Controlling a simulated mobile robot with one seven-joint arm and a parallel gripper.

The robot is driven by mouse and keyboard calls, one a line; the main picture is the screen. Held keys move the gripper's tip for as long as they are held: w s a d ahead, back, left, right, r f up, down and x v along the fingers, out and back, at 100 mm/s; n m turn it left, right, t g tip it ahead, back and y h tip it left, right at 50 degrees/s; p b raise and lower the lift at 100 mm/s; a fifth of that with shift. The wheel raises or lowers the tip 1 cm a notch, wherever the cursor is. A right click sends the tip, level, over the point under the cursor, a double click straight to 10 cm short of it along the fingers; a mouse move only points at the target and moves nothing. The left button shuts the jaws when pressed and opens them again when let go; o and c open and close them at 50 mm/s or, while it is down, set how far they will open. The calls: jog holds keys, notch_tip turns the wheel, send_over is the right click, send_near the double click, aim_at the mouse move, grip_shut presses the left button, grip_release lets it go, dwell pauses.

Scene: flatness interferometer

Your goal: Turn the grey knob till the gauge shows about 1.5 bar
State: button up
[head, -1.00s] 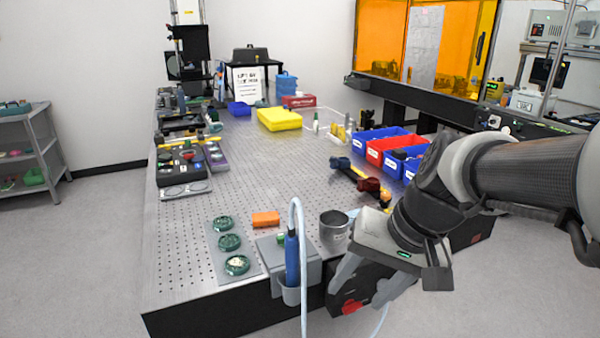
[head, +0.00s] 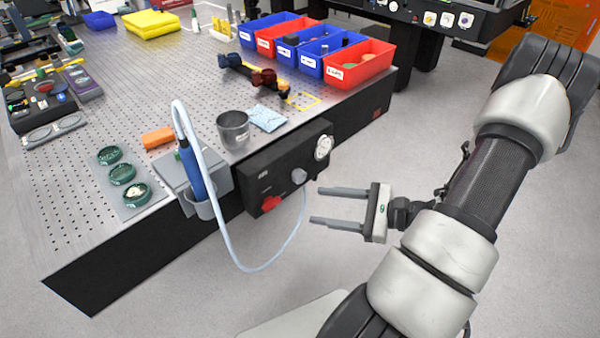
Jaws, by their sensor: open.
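The grey knob (head: 299,176) sits on the front of a black control box (head: 275,181) fixed to the table's front edge. The round white-faced gauge (head: 323,148) is above and to the right of the knob. Its needle is too small to read. A red knob (head: 271,203) is at the lower left of the same box. My gripper (head: 315,206) is open and empty, to the right of and slightly below the grey knob. Its two fingers point left toward the box, apart from it.
A pale hose (head: 252,269) loops down in front of the box from a blue handpiece (head: 193,175) in a grey holder. A metal cup (head: 233,130) and a blue cloth (head: 267,118) lie on the perforated table (head: 180,85) above the box.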

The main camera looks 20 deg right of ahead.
jog(key=s+d+f+m+t+h, duration=0.1)
jog(key=d+f+m+t+h, duration=0.45)
jog(key=d+m, duration=0.2)
jog(key=b, duration=0.2)
send_near(302, 179)
jog(key=shift+m+t+y, duration=0.25)
jog(key=shift+m+t, duration=0.1)
jog(key=shift+m, duration=0.1)
jog(key=x, duration=0.8)
jog(key=shift+w+a+f, duration=0.15)
jog(key=shift+w+f, duration=0.05)
jog(key=shift+w, duration=0.2)
jog(key=shift+c, duration=0.2)
